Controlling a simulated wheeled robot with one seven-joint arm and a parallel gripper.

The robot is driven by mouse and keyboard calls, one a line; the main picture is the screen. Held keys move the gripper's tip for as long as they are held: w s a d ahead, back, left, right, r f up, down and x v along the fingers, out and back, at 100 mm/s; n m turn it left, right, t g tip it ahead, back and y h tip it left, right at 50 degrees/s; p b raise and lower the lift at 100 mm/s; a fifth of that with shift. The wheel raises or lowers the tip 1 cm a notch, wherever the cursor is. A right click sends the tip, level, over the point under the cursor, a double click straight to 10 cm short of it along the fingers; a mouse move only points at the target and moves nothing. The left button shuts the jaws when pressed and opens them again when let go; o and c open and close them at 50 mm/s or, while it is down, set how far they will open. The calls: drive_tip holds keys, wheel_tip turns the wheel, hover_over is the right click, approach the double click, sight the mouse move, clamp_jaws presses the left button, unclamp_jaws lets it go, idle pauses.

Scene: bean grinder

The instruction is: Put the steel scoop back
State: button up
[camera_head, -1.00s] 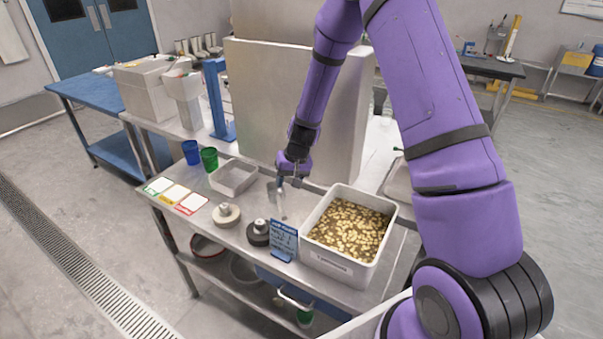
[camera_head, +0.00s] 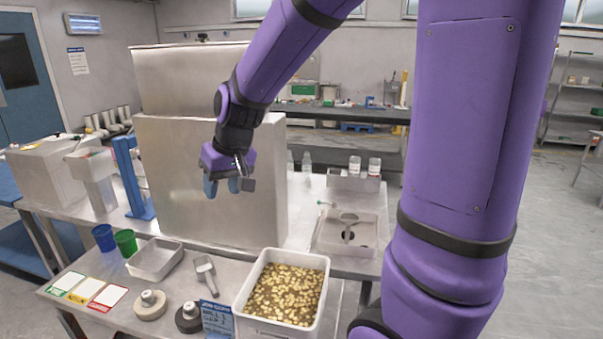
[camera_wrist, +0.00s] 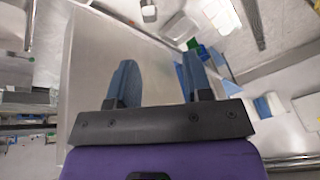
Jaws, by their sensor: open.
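A steel scoop (camera_head: 206,275) lies on the metal table, between the empty steel tray and the white bin of beans. My gripper (camera_head: 223,187) is raised well above the table, in front of the big steel box. In the wrist view my gripper (camera_wrist: 157,65) has its two blue fingers apart with nothing between them. A second scoop-like metal tool (camera_head: 348,225) stands in a shallow tray (camera_head: 325,240) at the right; I cannot tell what its lower end is in.
The white bin (camera_head: 240,310) holds pale beans. An empty steel tray (camera_head: 155,260), blue cup (camera_head: 104,238), green cup (camera_head: 126,243) and coloured cards (camera_head: 88,290) are at left. Two round knobbed weights (camera_head: 150,305) and a blue sign (camera_head: 217,320) line the front. The steel box (camera_head: 205,190) blocks the back.

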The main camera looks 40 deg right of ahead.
drive_tip(key=s+d+r+h, duration=0.1)
drive_tip(key=s+r, duration=0.3)
drive_tip(key=s, duration=0.6)
drive_tip(key=s+d+r+t, duration=0.1)
drive_tip(key=s+r, duration=0.4)
drive_tip(key=s, duration=0.6)
drive_tip(key=shift+s+d+t+h, duration=0.2)
drive_tip(key=shift+t+h, duration=0.1)
drive_tip(key=shift+h, duration=0.1)
drive_tip(key=shift+r, duration=0.1)
